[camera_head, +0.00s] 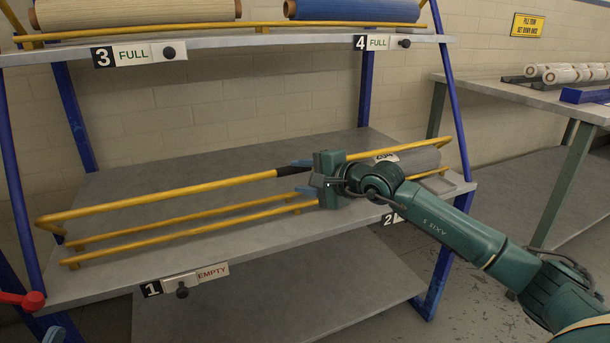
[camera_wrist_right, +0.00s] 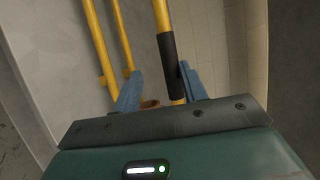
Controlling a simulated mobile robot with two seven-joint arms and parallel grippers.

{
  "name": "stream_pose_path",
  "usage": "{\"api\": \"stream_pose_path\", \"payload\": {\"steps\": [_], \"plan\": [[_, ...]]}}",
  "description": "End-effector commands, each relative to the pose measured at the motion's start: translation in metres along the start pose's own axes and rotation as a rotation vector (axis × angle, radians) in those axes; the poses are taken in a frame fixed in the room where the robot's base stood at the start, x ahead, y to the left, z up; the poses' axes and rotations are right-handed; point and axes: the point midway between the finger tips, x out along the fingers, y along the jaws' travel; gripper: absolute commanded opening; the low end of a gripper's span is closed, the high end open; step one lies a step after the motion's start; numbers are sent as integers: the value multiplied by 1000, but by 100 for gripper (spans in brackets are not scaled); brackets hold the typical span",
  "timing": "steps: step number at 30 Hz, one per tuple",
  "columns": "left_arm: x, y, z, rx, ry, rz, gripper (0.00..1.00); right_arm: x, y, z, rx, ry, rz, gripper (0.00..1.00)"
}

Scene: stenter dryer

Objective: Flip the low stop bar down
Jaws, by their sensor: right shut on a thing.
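The low stop bar (camera_head: 170,199) is a yellow rail along the front of the lower shelf, the topmost of the yellow rails there. It stands above the shelf surface and carries a black sleeve (camera_head: 289,170). My right gripper (camera_head: 299,177) is at this sleeve, reaching in from the right, and is shut on the bar. In the right wrist view, the black sleeve (camera_wrist_right: 168,62) lies between the blue fingers of my right gripper (camera_wrist_right: 161,70), close to the right finger. The gripper hides part of the bar in the head view.
Lower yellow rails (camera_head: 190,218) run below the bar on the lower shelf (camera_head: 240,236). A grey roll (camera_head: 418,160) lies behind the wrist. The upper shelf (camera_head: 240,41) holds a beige and a blue roll. A side table (camera_head: 520,98) stands at right.

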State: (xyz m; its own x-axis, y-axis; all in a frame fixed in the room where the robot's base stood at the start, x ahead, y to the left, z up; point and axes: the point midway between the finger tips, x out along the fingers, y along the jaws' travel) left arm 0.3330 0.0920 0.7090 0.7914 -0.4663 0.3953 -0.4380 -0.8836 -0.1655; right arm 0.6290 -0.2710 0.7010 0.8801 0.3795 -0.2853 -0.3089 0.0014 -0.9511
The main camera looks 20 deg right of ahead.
Motion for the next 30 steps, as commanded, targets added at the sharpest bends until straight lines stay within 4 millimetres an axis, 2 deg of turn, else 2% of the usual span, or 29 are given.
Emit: {"api": "stream_pose_path", "payload": {"steps": [1, 4, 7, 15, 19, 24, 30], "plan": [[0, 0, 0, 0, 0, 0, 86, 1, 7, -1, 2, 4, 18, 37], [1, 0, -2, -2, -1, 0, 86, -6, 7, -2, 2, 5, 18, 37], [2, -1, -3, -9, -12, 0, 86, -20, 5, -2, -1, 5, 17, 37], [-10, 8, 12, -73, -124, -6, 86, -83, 2, -1, -6, 5, 13, 37], [-15, 12, 19, -93, -155, -9, 86, -106, 2, 0, -6, 4, 9, 37], [-16, 12, 23, -98, -160, -13, 86, -123, 3, -2, -2, 6, 4, 37], [-13, 10, 18, -89, -134, -13, 86, -132, 0, 0, -2, 1, 1, 37]]}}
